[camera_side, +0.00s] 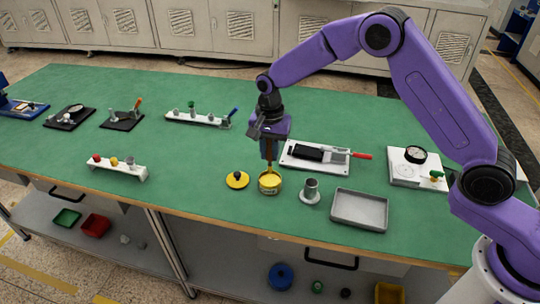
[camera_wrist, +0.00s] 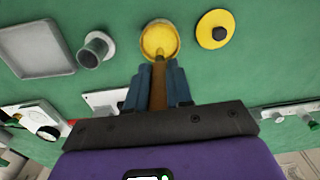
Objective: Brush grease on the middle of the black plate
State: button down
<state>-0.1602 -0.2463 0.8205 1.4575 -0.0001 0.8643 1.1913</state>
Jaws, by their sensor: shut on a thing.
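My gripper (camera_side: 268,150) is shut on a brush (camera_side: 269,166) with a brown handle, which points down. The brush's lower end is at the yellow grease in an open round pot (camera_side: 269,187); its bristles cannot be made out clearly. In the wrist view the brush handle (camera_wrist: 158,92) sits between my gripper's blue fingers (camera_wrist: 158,84), in line with the grease pot (camera_wrist: 160,27). The black plate (camera_side: 307,154) lies on a white board right of my gripper in the side view, beside a grey part. In the wrist view my gripper hides it.
A yellow lid with black knob (camera_side: 237,180) lies left of the pot. A grey flanged cylinder (camera_side: 310,193) and grey tray (camera_side: 358,210) stand to the right. A gauge board (camera_side: 415,168) is farther right.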

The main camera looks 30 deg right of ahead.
aim_at(270, 161)
jog(key=shift+r, duration=1.85)
